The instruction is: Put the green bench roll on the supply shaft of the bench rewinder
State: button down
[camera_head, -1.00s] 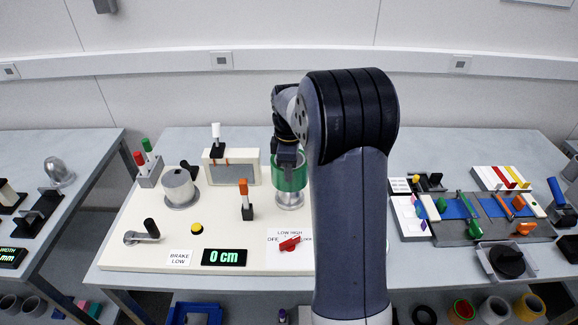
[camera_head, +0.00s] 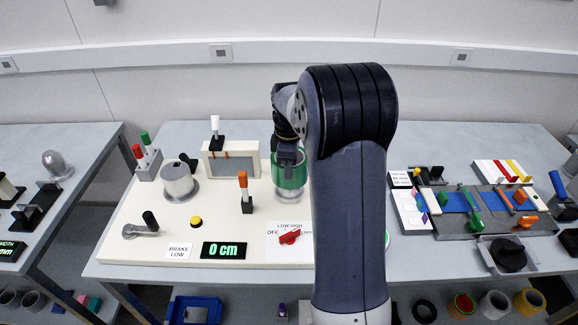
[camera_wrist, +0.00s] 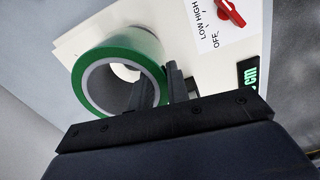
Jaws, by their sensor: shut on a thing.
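The green bench roll (camera_head: 289,174) is a green ring with a pale core, also large in the wrist view (camera_wrist: 148,44). My gripper (camera_wrist: 163,82) is shut on its wall, one finger inside the bore and one outside. The roll is upright, just above a silvery round base (camera_head: 291,196) on the right of the cream rewinder board (camera_head: 130,225). This base seems to belong to the supply shaft; the roll hides most of it. I cannot tell whether the shaft is inside the bore. A second shaft with a pale core (camera_head: 177,178) stands on the left.
An orange-topped lever (camera_head: 243,190) stands left of the roll. A framed panel (camera_head: 232,164) is behind it. A red switch (camera_head: 290,237) and a "0 cm" display (camera_head: 223,250) are in front. My arm hides the board's right edge.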

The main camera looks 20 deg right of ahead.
aim_at(289, 188)
jog(key=shift+f+b, duration=1.65)
jog(key=shift+f, duration=1.1)
jog(key=c, duration=1.3)
grip_release()
notch_tip(289, 188, up, 11)
jog(key=shift+f+b, duration=0.1)
jog(key=shift+b, duration=0.2)
notch_tip(289, 188, down, 11)
jog(key=shift+r+p, duration=0.1)
jog(key=shift+p, duration=0.3)
jog(key=shift+r, duration=0.45)
